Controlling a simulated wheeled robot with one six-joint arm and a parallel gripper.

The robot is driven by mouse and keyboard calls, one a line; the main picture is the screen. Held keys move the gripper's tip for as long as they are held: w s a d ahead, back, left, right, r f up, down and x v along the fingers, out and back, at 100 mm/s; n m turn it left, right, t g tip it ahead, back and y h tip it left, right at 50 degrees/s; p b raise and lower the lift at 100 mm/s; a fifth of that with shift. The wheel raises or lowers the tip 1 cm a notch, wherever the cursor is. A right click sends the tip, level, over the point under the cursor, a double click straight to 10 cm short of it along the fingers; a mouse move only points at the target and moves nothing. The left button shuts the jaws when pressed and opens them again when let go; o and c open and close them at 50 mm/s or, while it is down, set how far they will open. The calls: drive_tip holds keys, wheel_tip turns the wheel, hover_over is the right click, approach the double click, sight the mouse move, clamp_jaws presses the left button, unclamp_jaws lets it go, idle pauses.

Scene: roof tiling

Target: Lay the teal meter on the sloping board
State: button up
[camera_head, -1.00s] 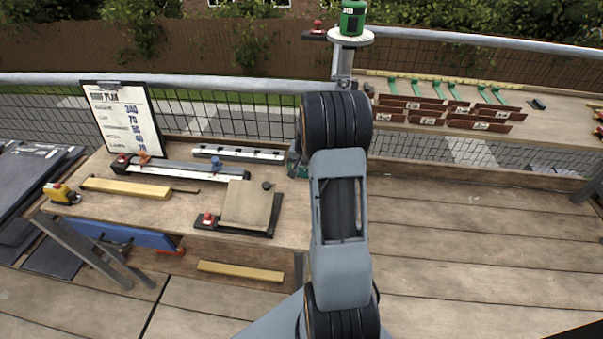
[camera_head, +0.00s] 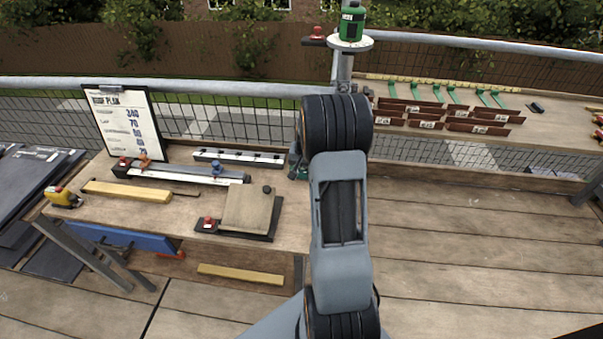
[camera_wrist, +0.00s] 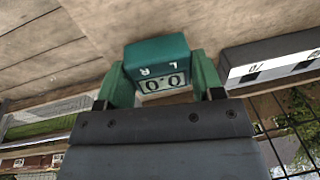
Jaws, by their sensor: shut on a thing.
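The teal meter (camera_wrist: 157,50) is a small box with a digital display reading 0.0, seen upside down in the wrist view. My gripper (camera_wrist: 160,68) is shut on it, one green finger on each side. In the head view my arm hides most of the gripper and the meter; only a bit of dark teal shows beside the arm's far end. A pale wooden board (camera_head: 246,207) on a dark base sits on the bench, left of my arm, and looks like the sloping board. A small dark knob is at its upper right corner.
The bench (camera_head: 150,213) also carries a long dark rail (camera_head: 185,172), a white marked bar (camera_head: 238,157), a yellow strip (camera_head: 127,190) and an upright roof plan clipboard (camera_head: 125,122). A green cylinder (camera_head: 351,22) stands on a post behind my arm. The decking at right is clear.

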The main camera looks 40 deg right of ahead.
sight(301, 168)
drive_tip(key=shift+r+p, duration=1.6)
drive_tip(key=shift+r, duration=1)
drive_tip(key=shift+a+f, duration=0.1)
